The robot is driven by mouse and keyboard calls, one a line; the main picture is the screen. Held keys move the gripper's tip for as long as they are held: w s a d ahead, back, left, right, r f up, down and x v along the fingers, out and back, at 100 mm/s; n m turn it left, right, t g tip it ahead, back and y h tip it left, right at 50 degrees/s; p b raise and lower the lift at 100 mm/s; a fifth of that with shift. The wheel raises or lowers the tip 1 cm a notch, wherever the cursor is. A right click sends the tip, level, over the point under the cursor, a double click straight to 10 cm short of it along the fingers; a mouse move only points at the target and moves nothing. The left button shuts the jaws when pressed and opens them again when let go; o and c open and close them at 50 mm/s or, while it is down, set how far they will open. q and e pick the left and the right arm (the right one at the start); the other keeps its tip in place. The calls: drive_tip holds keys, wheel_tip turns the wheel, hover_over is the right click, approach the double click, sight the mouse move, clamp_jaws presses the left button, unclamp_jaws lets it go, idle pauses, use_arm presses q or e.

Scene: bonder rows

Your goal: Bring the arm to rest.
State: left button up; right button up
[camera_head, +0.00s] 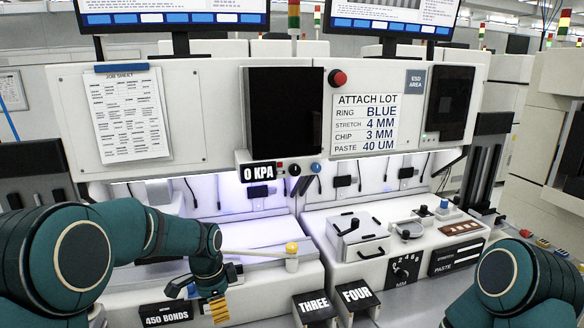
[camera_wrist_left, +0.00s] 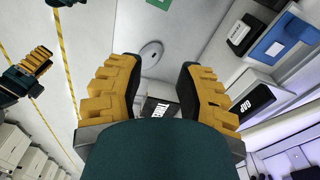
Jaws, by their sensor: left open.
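My left arm (camera_head: 110,245) reaches in from the left, in front of the bonder. My right arm (camera_head: 515,280) shows only as a green link at the lower right of the head view. Another yellow-fingered gripper (camera_wrist_left: 28,75), my right one, shows at the left of the wrist view; its jaw gap is unclear.
The bonder bench (camera_head: 385,275) carries a lidded box (camera_head: 358,236), a dial (camera_head: 405,268) and small controls. A yellow-topped post (camera_head: 291,257) stands right of my left wrist. Yellow-striped floor shows in the wrist view.

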use_arm(q)
wheel_tip(320, 180, down, 9)
drive_tip(key=s+n, duration=0.2)
drive_tip(key=n, duration=0.1)
drive_tip(key=s+d+f+n+t+h, duration=0.1)
drive_tip(key=s+d+f+n+h, duration=0.15)
drive_tip(key=s+f+n, duration=0.5)
drive_tip(key=s+d+f+n+t+h, duration=0.1)
drive_tip(key=s+d+f+n, duration=0.35)
drive_tip(key=s, duration=0.65)
wheel_tip(320, 180, down, 9)
drive_tip(key=b, duration=0.7)
drive_tip(key=shift+s+a, duration=0.2)
drive_tip(key=shift+s, duration=0.1)
use_arm(e)
wheel_tip(320, 180, down, 8)
drive_tip(key=shift+a+f, duration=0.2)
drive_tip(key=shift+a, duration=0.25)
use_arm(q)
drive_tip(key=shift+r, duration=0.15)
use_arm(e)
drive_tip(key=shift+r, duration=0.15)
